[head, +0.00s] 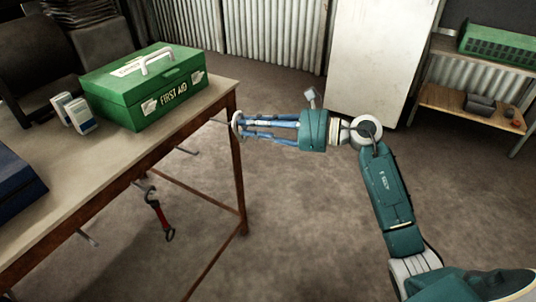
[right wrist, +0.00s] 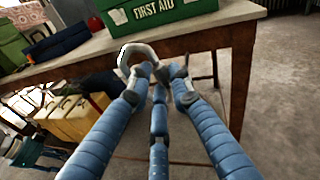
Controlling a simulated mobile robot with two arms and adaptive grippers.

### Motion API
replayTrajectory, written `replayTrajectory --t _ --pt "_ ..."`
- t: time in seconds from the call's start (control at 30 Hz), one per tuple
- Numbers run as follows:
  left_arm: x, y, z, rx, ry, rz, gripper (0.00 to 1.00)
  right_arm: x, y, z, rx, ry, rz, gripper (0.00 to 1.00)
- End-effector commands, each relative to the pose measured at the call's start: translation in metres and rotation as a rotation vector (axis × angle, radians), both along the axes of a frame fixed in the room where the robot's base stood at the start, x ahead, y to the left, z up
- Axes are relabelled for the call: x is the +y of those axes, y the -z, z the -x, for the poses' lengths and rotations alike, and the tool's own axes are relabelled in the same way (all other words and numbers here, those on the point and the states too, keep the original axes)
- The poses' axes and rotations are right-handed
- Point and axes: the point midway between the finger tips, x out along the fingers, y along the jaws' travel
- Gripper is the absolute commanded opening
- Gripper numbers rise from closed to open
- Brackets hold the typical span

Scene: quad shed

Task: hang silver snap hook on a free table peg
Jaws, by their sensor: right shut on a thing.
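My right gripper (head: 243,125) is shut on the silver snap hook (head: 236,121), just off the right end of the table (head: 222,92). In the right wrist view the snap hook (right wrist: 135,49) is a curved silver loop at the fingertips (right wrist: 160,78), in front of the table edge. A table peg (head: 219,121) points at the hook; I cannot tell whether they touch. Another peg (head: 187,150) on the table's long side is bare. A peg further along (head: 140,185) holds a red-handled item (head: 158,213). A nearer peg (head: 87,239) looks bare. My left gripper is out of view.
A green first aid box (head: 150,88) stands on the table near its right end, with small white-blue packs (head: 78,115) beside it. A dark blue case (head: 15,175) lies at the left. The rusty table leg (head: 239,175) is below my gripper. Floor to the right is clear.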

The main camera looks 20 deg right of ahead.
Motion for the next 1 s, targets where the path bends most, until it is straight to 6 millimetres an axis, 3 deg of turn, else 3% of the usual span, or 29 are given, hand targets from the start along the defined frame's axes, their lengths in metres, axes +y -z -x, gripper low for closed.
replayTrajectory --t 0.03,0.1,0.3,1.0 --pt "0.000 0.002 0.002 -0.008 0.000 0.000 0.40 -0.012 0.022 -0.003 -0.011 0.042 -0.023 0.00" --pt "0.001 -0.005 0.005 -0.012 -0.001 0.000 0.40 -0.027 0.033 -0.007 -0.030 0.086 -0.040 0.00" --pt "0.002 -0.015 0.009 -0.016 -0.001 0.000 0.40 -0.046 0.047 -0.011 -0.056 0.141 -0.057 0.00" --pt "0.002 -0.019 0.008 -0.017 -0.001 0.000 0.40 -0.023 0.050 -0.041 -0.057 0.139 -0.060 0.00"
